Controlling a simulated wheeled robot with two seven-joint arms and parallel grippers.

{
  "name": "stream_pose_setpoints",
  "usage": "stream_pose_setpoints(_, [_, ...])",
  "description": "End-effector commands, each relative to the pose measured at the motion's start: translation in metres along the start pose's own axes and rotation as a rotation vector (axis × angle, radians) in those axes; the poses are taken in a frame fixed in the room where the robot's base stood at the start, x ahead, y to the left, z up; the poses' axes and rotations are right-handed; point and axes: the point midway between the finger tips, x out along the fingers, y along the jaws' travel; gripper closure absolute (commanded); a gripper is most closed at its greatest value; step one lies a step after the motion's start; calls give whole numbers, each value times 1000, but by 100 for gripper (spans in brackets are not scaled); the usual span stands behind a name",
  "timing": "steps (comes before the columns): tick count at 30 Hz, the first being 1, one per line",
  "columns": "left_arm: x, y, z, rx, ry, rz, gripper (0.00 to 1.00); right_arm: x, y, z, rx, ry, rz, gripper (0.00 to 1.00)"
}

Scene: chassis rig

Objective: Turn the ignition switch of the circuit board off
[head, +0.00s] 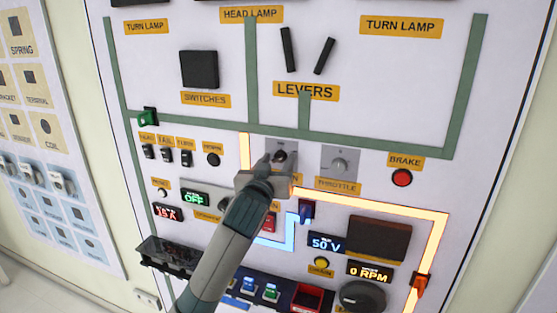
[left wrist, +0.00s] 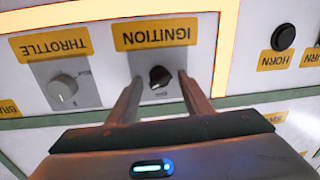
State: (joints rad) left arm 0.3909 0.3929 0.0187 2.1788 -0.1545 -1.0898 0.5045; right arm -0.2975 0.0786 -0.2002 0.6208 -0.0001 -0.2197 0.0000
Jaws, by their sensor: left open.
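The ignition switch is a black round knob (head: 280,156) on a small grey plate, in the middle of the upright board (head: 400,80). In the left wrist view, which looks upside down, the knob (left wrist: 159,76) sits beside its yellow IGNITION label (left wrist: 156,34). My left gripper (head: 268,174) is open in front of the ignition plate. Its two fingers (left wrist: 161,82) point at the board, one on each side of the knob, with gaps between them and the knob. In the head view my gripper hides most of the ignition label. My right gripper is not in view.
The throttle knob (head: 339,165) is just right of the ignition plate. A red brake button (head: 402,177) is farther right. Orange-lit track (head: 400,208) runs around the lower board. Displays read 50 V (head: 326,244), 0 RPM (head: 369,272) and OFF (head: 195,198). Small switches (head: 166,154) stand left.

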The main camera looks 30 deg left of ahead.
Motion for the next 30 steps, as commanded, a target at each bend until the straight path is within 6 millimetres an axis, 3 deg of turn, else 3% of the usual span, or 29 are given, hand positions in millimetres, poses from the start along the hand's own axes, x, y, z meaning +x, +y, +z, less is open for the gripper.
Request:
stream_pose_setpoints(5, [0,0,0,0,0,0,55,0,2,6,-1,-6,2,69])
stream_pose_setpoints(9, [0,0,0,0,0,0,88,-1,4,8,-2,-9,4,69])
stream_pose_setpoints(10, [0,0,0,0,0,0,92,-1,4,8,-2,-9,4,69])
stream_pose_setpoints(20, [0,0,0,-22,-2,0,92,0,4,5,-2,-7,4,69])
stream_pose_setpoints(30, [0,0,0,-173,-15,0,92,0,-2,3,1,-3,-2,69])
